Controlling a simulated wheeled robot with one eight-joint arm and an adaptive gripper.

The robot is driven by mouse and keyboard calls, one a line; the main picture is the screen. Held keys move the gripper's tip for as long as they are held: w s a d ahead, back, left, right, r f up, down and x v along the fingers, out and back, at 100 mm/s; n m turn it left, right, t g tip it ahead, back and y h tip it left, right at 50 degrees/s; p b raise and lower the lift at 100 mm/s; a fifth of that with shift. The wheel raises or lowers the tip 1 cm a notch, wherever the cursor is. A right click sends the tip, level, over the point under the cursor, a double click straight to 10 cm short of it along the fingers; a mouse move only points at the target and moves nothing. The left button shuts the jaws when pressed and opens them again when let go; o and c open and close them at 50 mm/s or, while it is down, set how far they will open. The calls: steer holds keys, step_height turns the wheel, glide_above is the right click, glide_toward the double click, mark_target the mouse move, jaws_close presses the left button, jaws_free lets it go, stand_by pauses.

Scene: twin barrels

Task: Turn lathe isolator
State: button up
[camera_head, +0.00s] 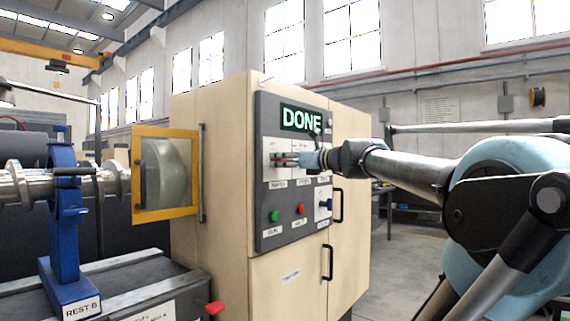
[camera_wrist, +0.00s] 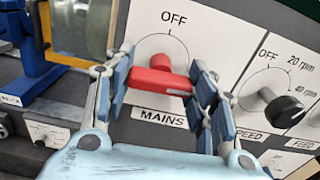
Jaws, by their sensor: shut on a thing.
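The lathe isolator is a red handle (camera_wrist: 160,78) on a white dial plate labelled MAINS, with an OFF mark above it. The handle lies roughly level across the dial, not pointing at OFF. My gripper (camera_wrist: 163,92) is shut on it, one finger at each end of the handle. In the head view my gripper (camera_head: 290,159) reaches the control panel (camera_head: 264,217) from the right and partly hides the dial. A green display (camera_head: 300,119) above it reads DONE.
A black speed knob (camera_wrist: 283,110) sits close to the right of the isolator. Below on the panel are a green button (camera_head: 274,216) and a red button (camera_head: 300,209). A yellow-framed door (camera_head: 137,213) and a blue rest (camera_head: 62,220) stand to the left.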

steer(key=n, duration=0.4)
steer(key=shift+n, duration=0.3)
steer(key=n, duration=0.9)
steer(key=shift+n, duration=1.9)
steer(key=shift+f, duration=0.1)
steer(key=o, duration=1.1)
steer(key=shift+a, duration=0.1)
steer(key=shift+c, duration=0.2)
